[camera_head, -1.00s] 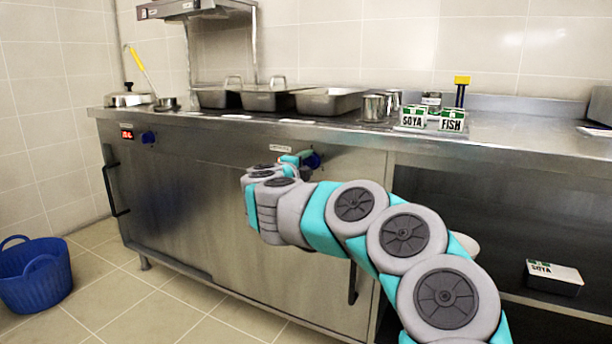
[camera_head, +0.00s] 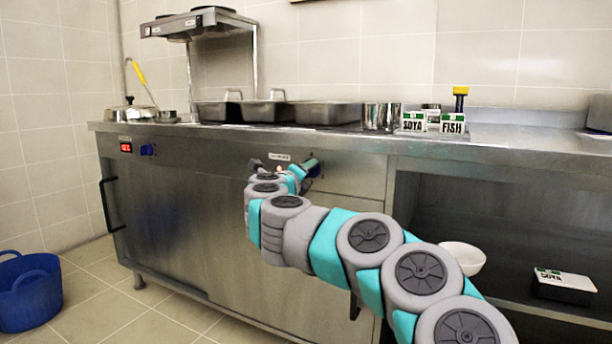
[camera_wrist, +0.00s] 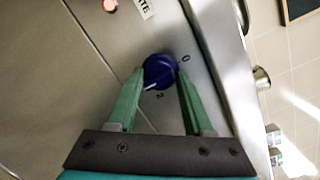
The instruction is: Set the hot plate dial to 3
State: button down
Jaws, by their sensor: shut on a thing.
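The hot plate dial (camera_wrist: 159,71) is a round blue knob on the steel cabinet front. In the wrist view it sits between the two green fingers of my gripper (camera_wrist: 158,82), which is shut on it. A "0" shows to the dial's right and a "2" below it. A short white mark shows on the dial's lower edge, near the 2; the exact setting is hard to read. In the head view my gripper (camera_head: 305,171) reaches the panel beside a small label (camera_head: 283,157), and the dial is mostly hidden.
Another blue knob (camera_head: 147,150) sits at the far left beside a red display (camera_head: 126,147). Steel pans (camera_head: 325,113), metal cups and SOYA (camera_head: 414,121) and FISH (camera_head: 452,123) boxes stand on the counter above. A blue basket (camera_head: 28,292) is on the floor at left.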

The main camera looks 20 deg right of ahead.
dwell(0.3)
jog(key=shift+c, duration=1.6)
grip_release()
jog(key=v, duration=0.7)
jog(key=shift+s+a+p, duration=0.3)
jog(key=shift+p, duration=0.15)
